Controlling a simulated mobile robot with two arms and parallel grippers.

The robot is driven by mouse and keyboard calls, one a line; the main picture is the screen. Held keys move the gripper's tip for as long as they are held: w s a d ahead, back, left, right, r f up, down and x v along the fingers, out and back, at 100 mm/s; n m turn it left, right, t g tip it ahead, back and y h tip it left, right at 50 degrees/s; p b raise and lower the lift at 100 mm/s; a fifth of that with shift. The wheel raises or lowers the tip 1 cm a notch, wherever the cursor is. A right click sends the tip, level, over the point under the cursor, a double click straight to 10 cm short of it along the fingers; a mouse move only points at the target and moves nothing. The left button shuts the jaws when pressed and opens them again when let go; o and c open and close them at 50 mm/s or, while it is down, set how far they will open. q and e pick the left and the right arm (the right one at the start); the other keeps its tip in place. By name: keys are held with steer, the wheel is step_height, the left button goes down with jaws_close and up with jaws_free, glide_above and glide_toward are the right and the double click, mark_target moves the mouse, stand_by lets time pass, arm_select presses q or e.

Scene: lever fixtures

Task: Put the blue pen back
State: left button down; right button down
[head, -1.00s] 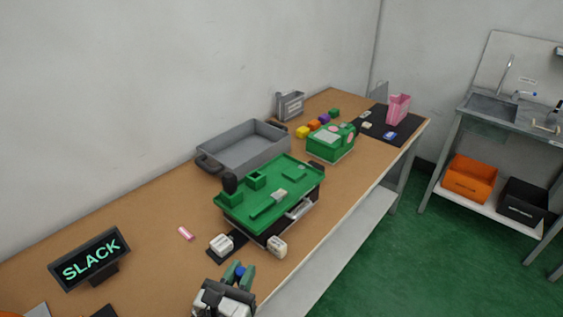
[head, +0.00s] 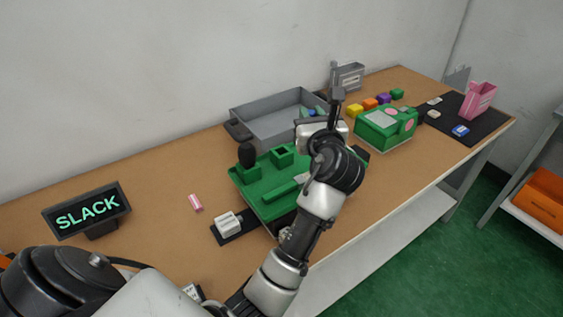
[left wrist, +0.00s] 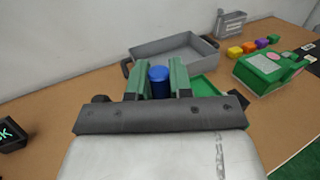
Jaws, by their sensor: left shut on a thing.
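The blue pen (left wrist: 159,82) shows end-on as a round blue top between the green fingers of my left gripper (left wrist: 160,80). The gripper is shut on it. In the head view my left gripper (head: 314,112) is over the near right end of the grey tray, with most of the pen hidden behind my wrist. A grey holder (head: 348,76) stands at the back of the table; it also shows in the left wrist view (left wrist: 230,24). A pink holder (head: 480,100) stands on a black mat at the far right. My right gripper is not in view.
A grey tray (head: 240,114) lies behind the green-topped fixture (head: 262,200). A green box (head: 385,128) and several coloured cubes (head: 369,103) lie to the right. A SLACK sign (head: 88,212) and a pink eraser-like block (head: 196,203) are at left. Bare table lies along the wall.

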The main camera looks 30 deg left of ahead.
arm_select(q)
steer(key=w+a+f, duration=0.4)
steer(key=a+f, duration=0.6)
steer(key=shift+w+a+f, duration=0.25)
steer(key=shift+w+f, duration=0.15)
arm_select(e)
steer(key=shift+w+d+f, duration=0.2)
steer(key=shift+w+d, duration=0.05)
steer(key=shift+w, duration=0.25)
arm_select(q)
steer(key=c, duration=1)
jaws_free()
steer(key=shift+f, duration=0.15)
steer(key=v, duration=0.8)
steer(key=b+v, duration=0.1)
steer(key=v, duration=0.3)
steer(key=shift+r, duration=0.25)
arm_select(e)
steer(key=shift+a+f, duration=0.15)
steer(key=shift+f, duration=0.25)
